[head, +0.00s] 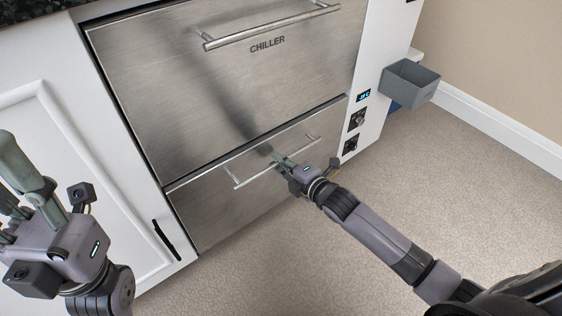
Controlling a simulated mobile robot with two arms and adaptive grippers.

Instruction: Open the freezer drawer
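The lower steel drawer (215,212) sits under a larger drawer labelled CHILLER (200,85); its front looks about flush, and I see no label on it. Its bar handle (254,177) runs across the upper part of its front. My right gripper (277,158) is at this handle, with its fingers over the bar near the middle. Whether the fingers are shut on the bar is too small to tell. My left gripper (22,180) is raised at the left, in front of the white cabinet and away from the drawers; its fingers look spread, with nothing between them.
The chiller handle (270,25) is above. A control panel with a blue display (364,95) and knobs is right of the drawers. A grey bin (409,83) juts out at the right. A white cabinet door (95,190) is left. The carpet in front is clear.

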